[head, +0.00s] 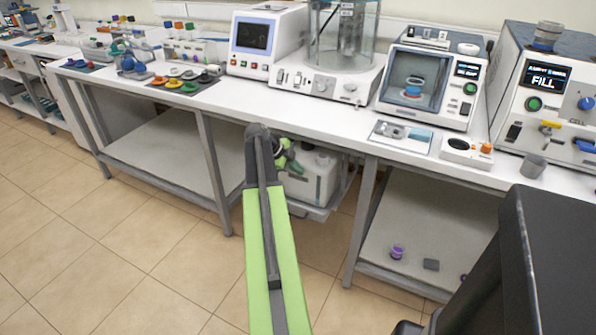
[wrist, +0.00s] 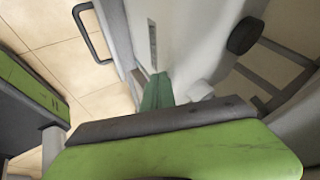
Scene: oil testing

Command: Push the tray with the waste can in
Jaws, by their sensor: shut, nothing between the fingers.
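The white waste can (head: 318,182) stands on a grey pull-out tray (head: 322,213) below the bench, in the gap between two bench frames. The tray is at least partly out. My gripper (head: 292,158) is shut and empty, close to the can's upper left side; my own arm partly hides it, and I cannot tell whether it touches the can. In the wrist view the pale can (wrist: 185,45) fills the middle, with a black round cap (wrist: 245,36). A dark handle (wrist: 80,22) shows beside it at the left.
The white bench top (head: 300,99) above carries several instruments. Bench legs (head: 362,215) stand on both sides of the gap. A lower shelf (head: 415,225) at the right holds small purple and grey items. Tiled floor is clear at the left.

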